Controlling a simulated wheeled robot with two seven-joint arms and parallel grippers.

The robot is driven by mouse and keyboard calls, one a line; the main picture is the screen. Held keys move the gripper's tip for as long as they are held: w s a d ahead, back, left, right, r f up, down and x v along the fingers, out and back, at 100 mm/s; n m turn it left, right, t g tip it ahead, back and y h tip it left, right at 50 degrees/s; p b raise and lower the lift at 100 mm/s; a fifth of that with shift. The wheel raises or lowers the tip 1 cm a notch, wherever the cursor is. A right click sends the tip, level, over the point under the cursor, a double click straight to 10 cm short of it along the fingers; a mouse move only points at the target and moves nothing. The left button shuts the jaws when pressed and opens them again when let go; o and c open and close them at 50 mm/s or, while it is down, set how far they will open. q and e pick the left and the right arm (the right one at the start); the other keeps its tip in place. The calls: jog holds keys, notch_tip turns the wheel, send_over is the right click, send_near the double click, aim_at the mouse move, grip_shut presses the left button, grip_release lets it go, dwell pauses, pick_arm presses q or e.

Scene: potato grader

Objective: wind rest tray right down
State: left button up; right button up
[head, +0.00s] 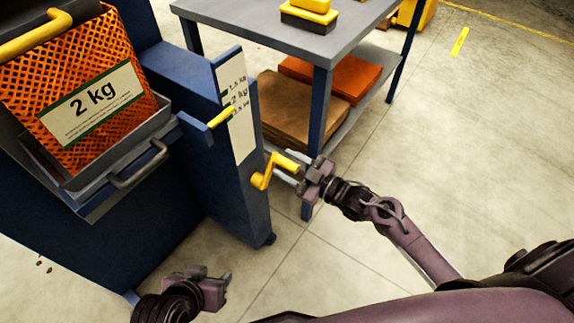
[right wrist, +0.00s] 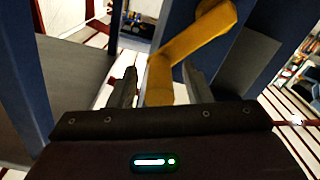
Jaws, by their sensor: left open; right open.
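The rest tray (head: 72,181) is a grey metal tray with a bar handle on the blue grader. An orange mesh bag (head: 38,129) labelled 2 kg stands in it. A yellow pointer (head: 221,118) sits by the 2 kg mark on the white scale (head: 238,130). The yellow crank (head: 268,172) is on the side of the blue column. My right gripper (head: 302,168) is open at the crank's handle; in the right wrist view the handle (right wrist: 160,80) lies between the open fingers (right wrist: 160,88). My left gripper (head: 228,283) is open and empty, low in front of the grader.
A grey-topped table (head: 270,32) with blue legs stands behind the crank, one leg close to my right gripper. Yellow and black items (head: 308,18) lie on top. Brown and orange stacks (head: 300,103) fill its lower shelf. The floor at right is clear.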

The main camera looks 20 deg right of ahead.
jog(key=shift+w+a, duration=0.2)
jog(key=shift+w, duration=0.05)
grip_shut()
dwell(0.3)
